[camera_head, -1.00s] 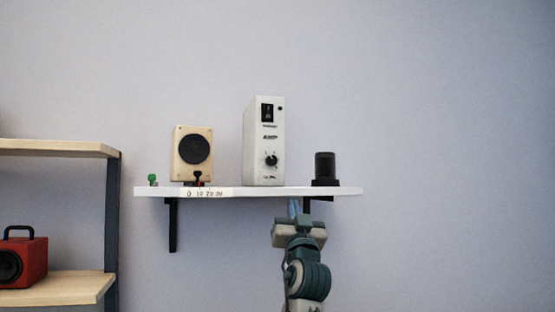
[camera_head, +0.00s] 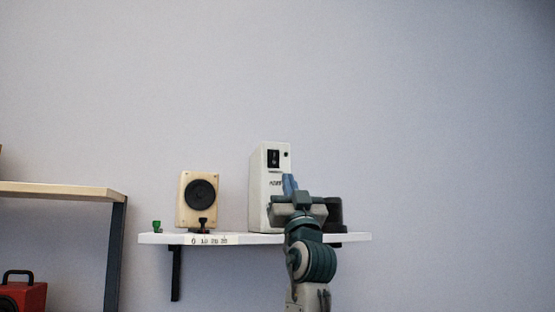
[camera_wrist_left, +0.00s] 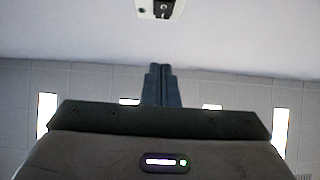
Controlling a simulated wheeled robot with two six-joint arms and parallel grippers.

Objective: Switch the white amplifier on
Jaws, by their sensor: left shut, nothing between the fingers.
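The white amplifier (camera_head: 258,205) stands upright on the white wall shelf. Its black rocker switch (camera_head: 273,158) is near the top of the front, with a small dark dot to its right. My left gripper (camera_head: 289,184) is shut and empty, its fingers pointing up in front of the amplifier's lower front, below the switch. It hides the amplifier's knob. In the left wrist view the closed fingers (camera_wrist_left: 161,70) point toward the amplifier (camera_wrist_left: 178,8), partly cut off at the top edge, with the switch (camera_wrist_left: 162,9) showing. The fingers look apart from the switch. My right gripper is not in view.
The shelf (camera_head: 262,239) also holds a wooden speaker (camera_head: 185,216), a small green object (camera_head: 157,227) and a black cylinder (camera_head: 335,213) partly behind my gripper. A rack (camera_head: 115,250) with a red speaker (camera_head: 30,297) stands at left. The wall above is clear.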

